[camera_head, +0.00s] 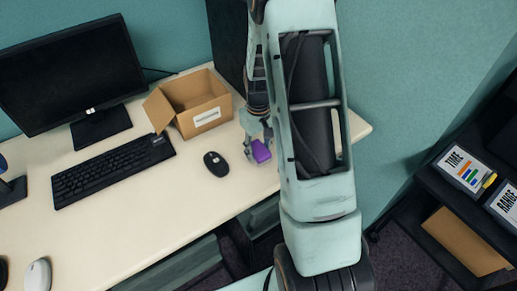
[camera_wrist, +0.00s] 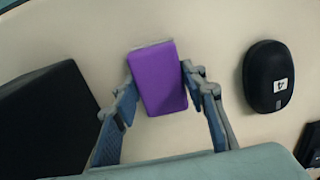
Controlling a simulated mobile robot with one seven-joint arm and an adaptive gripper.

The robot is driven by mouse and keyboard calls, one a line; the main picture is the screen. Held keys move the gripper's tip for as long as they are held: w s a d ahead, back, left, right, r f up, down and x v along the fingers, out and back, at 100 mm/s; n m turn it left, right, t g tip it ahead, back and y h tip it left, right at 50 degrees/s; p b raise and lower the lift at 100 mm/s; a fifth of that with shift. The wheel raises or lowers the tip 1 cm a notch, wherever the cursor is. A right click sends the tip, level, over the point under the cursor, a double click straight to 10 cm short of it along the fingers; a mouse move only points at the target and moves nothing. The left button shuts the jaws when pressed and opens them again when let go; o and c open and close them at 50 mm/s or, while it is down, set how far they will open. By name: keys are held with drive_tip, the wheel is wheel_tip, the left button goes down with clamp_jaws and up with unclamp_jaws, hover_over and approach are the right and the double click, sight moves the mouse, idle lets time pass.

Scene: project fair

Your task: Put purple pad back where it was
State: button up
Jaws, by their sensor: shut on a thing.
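The purple pad (camera_head: 261,151) is a small purple block at the right part of the cream desk. My gripper (camera_head: 257,146) is shut on it, with the fingers at its two sides. In the wrist view the purple pad (camera_wrist: 158,78) sits between the fingertips of my gripper (camera_wrist: 160,82), over the pale desk surface. I cannot tell whether the pad touches the desk or is held just above it.
A black mouse (camera_head: 216,164) lies left of the pad; it also shows in the wrist view (camera_wrist: 268,76). An open cardboard box (camera_head: 206,107), a keyboard (camera_head: 112,170) and a monitor (camera_head: 72,75) stand further left. A dark shelf (camera_head: 440,190) with signs is at right.

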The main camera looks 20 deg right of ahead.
sight(258, 149)
drive_tip(key=o, duration=1)
drive_tip(key=shift+f, duration=0.1)
wheel_tip(258, 149, up, 12)
drive_tip(key=shift+r+p, duration=0.2)
drive_tip(key=shift+p, duration=0.55)
